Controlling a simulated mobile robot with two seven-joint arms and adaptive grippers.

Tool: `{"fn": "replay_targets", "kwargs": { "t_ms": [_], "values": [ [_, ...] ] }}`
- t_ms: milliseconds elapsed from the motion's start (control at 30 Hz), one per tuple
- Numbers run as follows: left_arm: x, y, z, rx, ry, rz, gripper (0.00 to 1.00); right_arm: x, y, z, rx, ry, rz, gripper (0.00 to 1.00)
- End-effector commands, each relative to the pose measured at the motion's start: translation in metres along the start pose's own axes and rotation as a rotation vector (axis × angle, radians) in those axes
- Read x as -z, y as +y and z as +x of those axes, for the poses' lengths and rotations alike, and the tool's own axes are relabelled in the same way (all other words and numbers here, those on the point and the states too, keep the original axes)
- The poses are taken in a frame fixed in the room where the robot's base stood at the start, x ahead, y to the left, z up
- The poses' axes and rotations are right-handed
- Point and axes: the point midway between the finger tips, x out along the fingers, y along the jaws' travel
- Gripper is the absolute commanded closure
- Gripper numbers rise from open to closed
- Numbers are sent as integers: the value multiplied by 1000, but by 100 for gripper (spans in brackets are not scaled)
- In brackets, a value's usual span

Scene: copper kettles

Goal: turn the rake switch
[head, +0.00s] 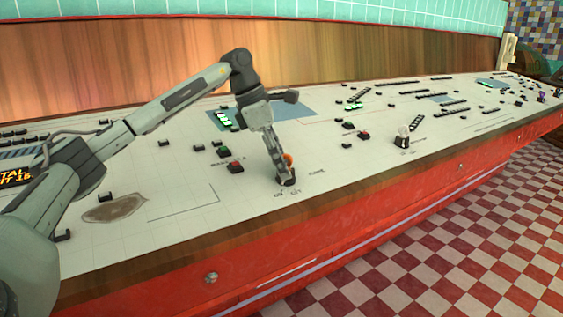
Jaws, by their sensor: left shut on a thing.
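A small switch with an orange-brown knob (288,158) and a dark base stands on the pale sloping console (180,185), near its front edge. I take it for the rake switch, though the print around it is too small to read. My left gripper (281,171) points down at it from above and is shut on it. The fingers hide part of the switch, so I cannot tell its exact angle. My right gripper is out of view.
A similar switch with a whitish knob (403,133) stands farther right. A red button (236,167) and green lights (223,117) are left of the gripper. A brown stain (114,208) marks the front left. A wooden edge (165,255) borders the console.

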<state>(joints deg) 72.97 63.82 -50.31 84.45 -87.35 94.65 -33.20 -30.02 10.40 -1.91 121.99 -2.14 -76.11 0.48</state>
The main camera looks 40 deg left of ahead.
Motion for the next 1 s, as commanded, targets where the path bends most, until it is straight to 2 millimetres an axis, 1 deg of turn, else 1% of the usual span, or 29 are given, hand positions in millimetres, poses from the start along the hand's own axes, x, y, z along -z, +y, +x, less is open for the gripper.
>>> {"fn": "replay_targets", "kwargs": {
  "t_ms": [267, 300, 433, 467, 767, 867, 967, 1000],
  "values": [
    [-1, 0, 0, 0, -1, 3, 95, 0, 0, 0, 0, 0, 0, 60],
    [-1, 0, 0, 0, -1, 3, 64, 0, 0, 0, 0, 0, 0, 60],
    [-1, 0, 0, 0, -1, 2, 48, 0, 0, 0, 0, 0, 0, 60],
    [0, 0, 0, 0, -1, 2, 45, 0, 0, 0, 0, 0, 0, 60],
    [0, 0, -2, 0, -1, 1, 45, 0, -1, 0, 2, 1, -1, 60],
    [-1, 0, -10, -2, -2, 1, 45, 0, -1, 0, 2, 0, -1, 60],
    [-1, 1, -26, -3, -4, 1, 45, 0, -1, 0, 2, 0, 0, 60],
    [-1, 1, -34, -3, -4, 0, 45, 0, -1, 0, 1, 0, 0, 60]
  ]
}}
